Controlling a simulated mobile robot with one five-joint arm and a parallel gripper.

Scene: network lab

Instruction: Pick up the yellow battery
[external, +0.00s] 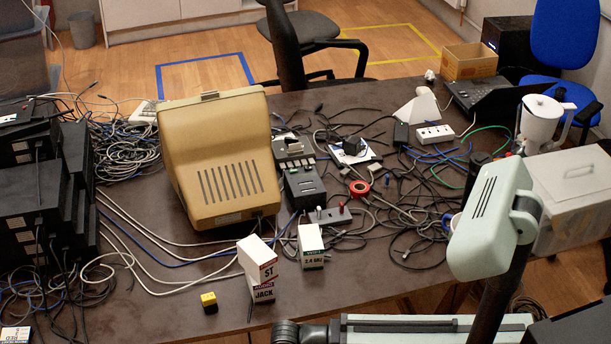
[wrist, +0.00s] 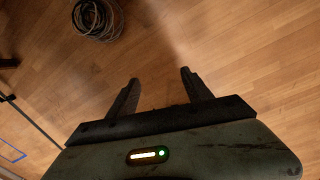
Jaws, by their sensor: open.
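A small yellow and black block (external: 209,302), which I take to be the yellow battery, sits on the dark table (external: 150,325) near its front edge. It is left of a white box marked ST and JACK (external: 258,268), apart from it. My gripper (wrist: 159,78) is open and empty in the wrist view, with its two dark fingers spread above bare wooden floor. The battery does not show in the wrist view. In the external view my pale green arm stands at the right, well away from the battery, and I cannot make out the fingers there.
A smaller white box (external: 311,246), a tan monitor (external: 220,160) and many loose cables (external: 400,215) lie behind the battery. Black equipment (external: 40,190) is stacked at the left. The table around the battery is mostly clear. A coiled cable (wrist: 97,18) lies on the floor.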

